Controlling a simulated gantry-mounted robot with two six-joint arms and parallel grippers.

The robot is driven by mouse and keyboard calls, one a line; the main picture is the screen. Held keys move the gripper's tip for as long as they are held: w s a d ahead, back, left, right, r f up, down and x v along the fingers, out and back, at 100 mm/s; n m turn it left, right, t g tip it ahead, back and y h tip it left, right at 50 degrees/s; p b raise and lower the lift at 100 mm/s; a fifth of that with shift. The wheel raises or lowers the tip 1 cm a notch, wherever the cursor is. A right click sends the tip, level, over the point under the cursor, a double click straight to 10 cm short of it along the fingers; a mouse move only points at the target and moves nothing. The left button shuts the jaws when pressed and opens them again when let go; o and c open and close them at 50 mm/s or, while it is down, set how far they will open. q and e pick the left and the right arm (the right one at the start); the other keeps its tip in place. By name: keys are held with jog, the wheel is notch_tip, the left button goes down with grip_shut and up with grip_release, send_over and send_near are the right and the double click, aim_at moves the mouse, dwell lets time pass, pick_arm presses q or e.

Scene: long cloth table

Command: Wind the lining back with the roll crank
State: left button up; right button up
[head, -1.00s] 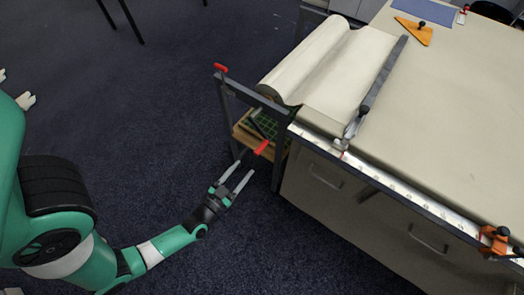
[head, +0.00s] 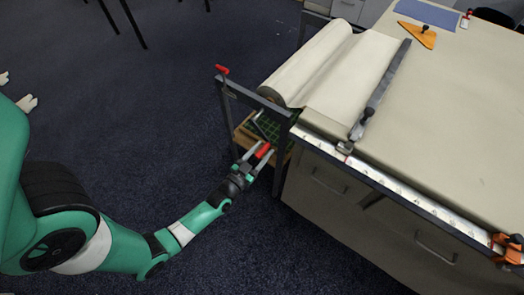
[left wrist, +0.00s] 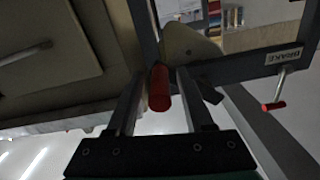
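The roll crank's red grip (head: 264,153) is below the near end of the roll stand, at the table's left end. Its grey crank arm (head: 259,126) shows just above. My left gripper (head: 258,151) is at the red grip, with a finger on each side. In the left wrist view the red grip (left wrist: 159,90) lies between my two fingers, with a narrow gap on each side, so the gripper looks open around it. The pale lining roll (head: 308,62) lies in the stand, and its sheet (head: 350,75) runs onto the table. My right gripper is out of view.
A second red-knobbed handle (head: 221,70) is on the stand; in the left wrist view it hangs beside a BRAKE label (left wrist: 284,57). A metal bar (head: 380,90) lies across the sheet's edge. An orange clamp (head: 508,248) is at the table's front edge.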

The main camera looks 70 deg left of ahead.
pick_arm(q)
grip_shut()
dwell(1.2)
